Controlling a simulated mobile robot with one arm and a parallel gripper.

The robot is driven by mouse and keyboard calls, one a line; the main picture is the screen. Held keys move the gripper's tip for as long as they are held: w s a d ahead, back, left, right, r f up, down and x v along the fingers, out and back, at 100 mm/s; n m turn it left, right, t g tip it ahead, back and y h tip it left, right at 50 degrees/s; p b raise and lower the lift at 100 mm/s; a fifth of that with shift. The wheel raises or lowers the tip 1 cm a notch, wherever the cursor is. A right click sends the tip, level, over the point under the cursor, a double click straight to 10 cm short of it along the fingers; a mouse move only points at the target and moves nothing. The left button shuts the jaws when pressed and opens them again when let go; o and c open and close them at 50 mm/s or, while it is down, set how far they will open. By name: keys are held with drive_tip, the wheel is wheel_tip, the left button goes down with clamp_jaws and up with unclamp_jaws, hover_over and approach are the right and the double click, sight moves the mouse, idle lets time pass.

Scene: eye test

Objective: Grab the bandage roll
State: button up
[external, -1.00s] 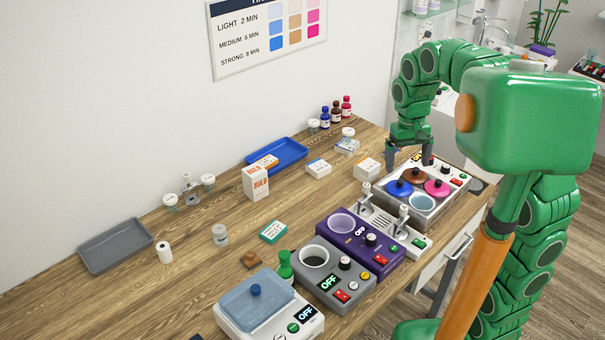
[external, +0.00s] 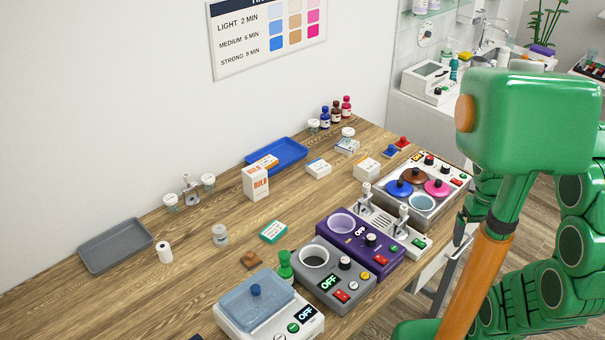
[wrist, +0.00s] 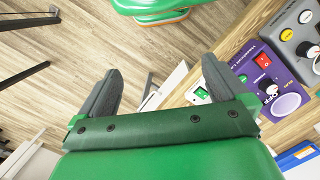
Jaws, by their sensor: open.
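The bandage roll (external: 164,251) is a small white cylinder standing upright on the wooden table, just right of the grey tray (external: 117,246) in the external view. It does not show in the wrist view. My gripper (wrist: 160,85) shows in the wrist view with its two dark fingers apart and nothing between them. It is beyond the table's front edge, over the floor, far to the right of the roll. In the external view my gripper is mostly hidden behind my body.
The purple device (external: 360,241), grey device (external: 334,273) and white device with a blue lid (external: 270,314) line the table's front. The wood around the roll is clear.

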drive_tip(key=shift+s+d+f, duration=0.2)
drive_tip(key=shift+s+f, duration=0.15)
drive_tip(key=shift+s, duration=0.4)
drive_tip(key=c, duration=0.5)
